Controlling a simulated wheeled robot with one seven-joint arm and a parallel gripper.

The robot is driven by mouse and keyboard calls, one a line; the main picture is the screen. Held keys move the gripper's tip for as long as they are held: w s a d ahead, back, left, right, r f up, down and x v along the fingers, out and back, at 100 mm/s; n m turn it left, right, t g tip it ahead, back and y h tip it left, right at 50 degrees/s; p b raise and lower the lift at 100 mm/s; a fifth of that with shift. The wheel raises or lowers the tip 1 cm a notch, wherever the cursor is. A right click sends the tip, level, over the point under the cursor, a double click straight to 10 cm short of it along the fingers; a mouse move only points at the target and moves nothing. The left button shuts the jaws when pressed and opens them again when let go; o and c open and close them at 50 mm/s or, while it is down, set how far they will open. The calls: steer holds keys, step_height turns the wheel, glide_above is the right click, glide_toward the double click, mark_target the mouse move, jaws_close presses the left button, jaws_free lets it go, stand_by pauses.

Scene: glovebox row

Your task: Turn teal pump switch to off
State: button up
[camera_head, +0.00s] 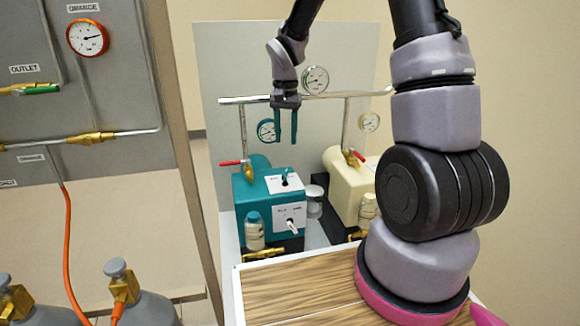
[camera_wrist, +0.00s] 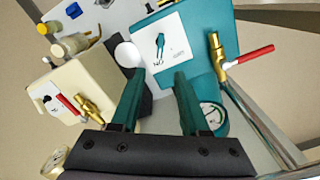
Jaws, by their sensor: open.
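The teal pump (camera_head: 262,190) stands left of centre on the bench in the head view; the wrist view shows its teal body (camera_wrist: 214,35) from above. A white plate on its top carries the small switch (camera_head: 284,182), which appears as a dark teal lever in the wrist view (camera_wrist: 160,46). Lettering beside it looks like an inverted "ON"; the other marking is too small to read. The lever's exact setting is unclear. My gripper (camera_head: 286,138) is open and empty, pointing down above the pump. In the wrist view my gripper (camera_wrist: 159,76) has its fingertips beside the plate's near edge, apart from the lever.
A cream pump (camera_head: 345,180) stands to the right. Red-handled valves (camera_head: 233,162) and gauges (camera_head: 266,130) hang from the pipe behind. The front of the teal pump has another white plate with a knob (camera_head: 290,223). A wooden top (camera_head: 290,290) lies in front.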

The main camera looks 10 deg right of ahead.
mark_target(286, 171)
step_height(286, 171, down, 11)
steer(key=shift+r, duration=0.1)
stand_by(0.3)
steer(key=shift+c, duration=0.3)
jaws_close()
